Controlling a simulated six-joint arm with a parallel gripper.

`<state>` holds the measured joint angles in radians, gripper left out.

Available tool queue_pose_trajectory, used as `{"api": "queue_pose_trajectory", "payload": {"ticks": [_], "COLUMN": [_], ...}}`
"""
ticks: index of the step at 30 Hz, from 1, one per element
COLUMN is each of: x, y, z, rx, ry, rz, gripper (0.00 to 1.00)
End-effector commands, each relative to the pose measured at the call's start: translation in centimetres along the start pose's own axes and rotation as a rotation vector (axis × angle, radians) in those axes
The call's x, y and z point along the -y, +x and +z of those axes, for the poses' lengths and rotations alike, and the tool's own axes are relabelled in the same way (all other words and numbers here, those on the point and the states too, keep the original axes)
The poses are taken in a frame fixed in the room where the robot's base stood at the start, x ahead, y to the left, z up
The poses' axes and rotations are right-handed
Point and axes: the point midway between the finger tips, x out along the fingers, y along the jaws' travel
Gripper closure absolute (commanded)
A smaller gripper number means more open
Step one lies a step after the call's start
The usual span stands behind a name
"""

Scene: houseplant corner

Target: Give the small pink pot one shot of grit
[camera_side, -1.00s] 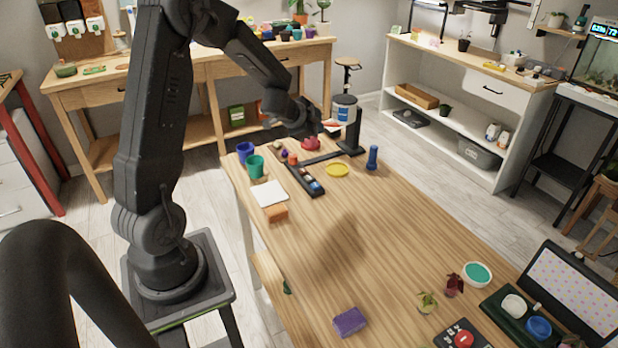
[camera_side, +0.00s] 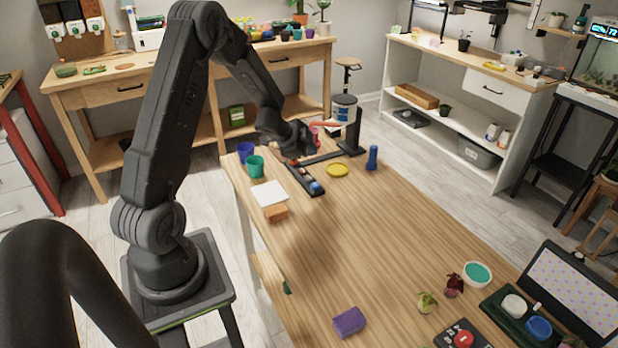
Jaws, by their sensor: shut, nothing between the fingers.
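My gripper (camera_side: 312,146) is shut and empty, low over the far end of the wooden table, in front of the black stand (camera_side: 353,130). A pinkish-red thing (camera_side: 317,131) shows just behind my gripper. It may be the small pink pot, but it is mostly hidden and I cannot tell whether they touch. A dark rack (camera_side: 307,182) with small coloured pieces lies on the table just below my gripper. I cannot make out which thing gives grit.
A green cup (camera_side: 255,167) and a blue cup (camera_side: 245,150) stand left of the rack. A yellow dish (camera_side: 337,170) and a blue upright piece (camera_side: 372,158) are to the right. A white card (camera_side: 268,193) and orange block (camera_side: 276,213) lie nearer. The table's middle is clear.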

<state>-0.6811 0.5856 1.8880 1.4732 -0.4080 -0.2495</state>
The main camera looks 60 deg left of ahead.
Motion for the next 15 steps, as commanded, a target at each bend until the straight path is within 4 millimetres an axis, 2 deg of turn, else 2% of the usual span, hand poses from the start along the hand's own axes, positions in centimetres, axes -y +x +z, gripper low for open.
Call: {"api": "queue_pose_trajectory", "payload": {"ticks": [9, 15], "x": [-2.2, -3.0], "y": [3.0, 4.1], "z": [2.3, 3.0], "rx": [0.002, 0.001], "ry": [-0.003, -0.001], "rz": [0.002, 0.001], "gripper": [1.00, 1.00]}}
